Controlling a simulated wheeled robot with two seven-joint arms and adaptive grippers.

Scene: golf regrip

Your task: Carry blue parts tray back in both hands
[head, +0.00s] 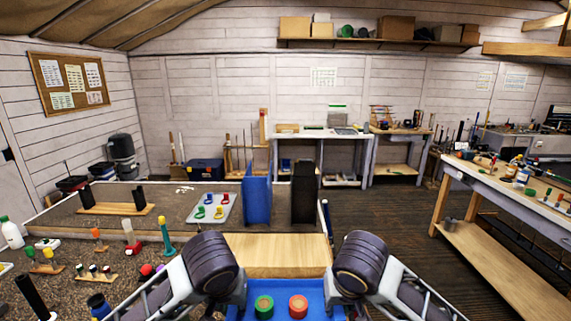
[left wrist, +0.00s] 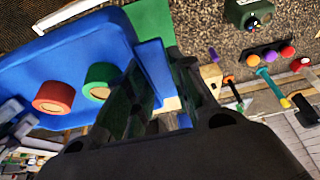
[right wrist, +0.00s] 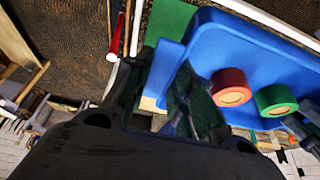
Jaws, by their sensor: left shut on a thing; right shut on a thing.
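The blue parts tray (head: 282,310) is at the bottom middle of the head view, between my two grippers. A green roll (head: 264,306) and a red roll (head: 298,306) lie in it. My left gripper (left wrist: 165,95) is shut on one end of the tray (left wrist: 70,60). My right gripper (right wrist: 165,90) is shut on the opposite end of the tray (right wrist: 230,50). In the head view the fingertips are hidden behind the wrists. The tray's near edge is cut off by the frame.
A wooden block (head: 275,255) lies just beyond the tray. The bench at left holds a grey tray (head: 212,208) of colored parts, a blue upright panel (head: 257,200), a black upright panel (head: 304,195) and several tools. A wooden workbench (head: 480,225) stands at right, with open floor before it.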

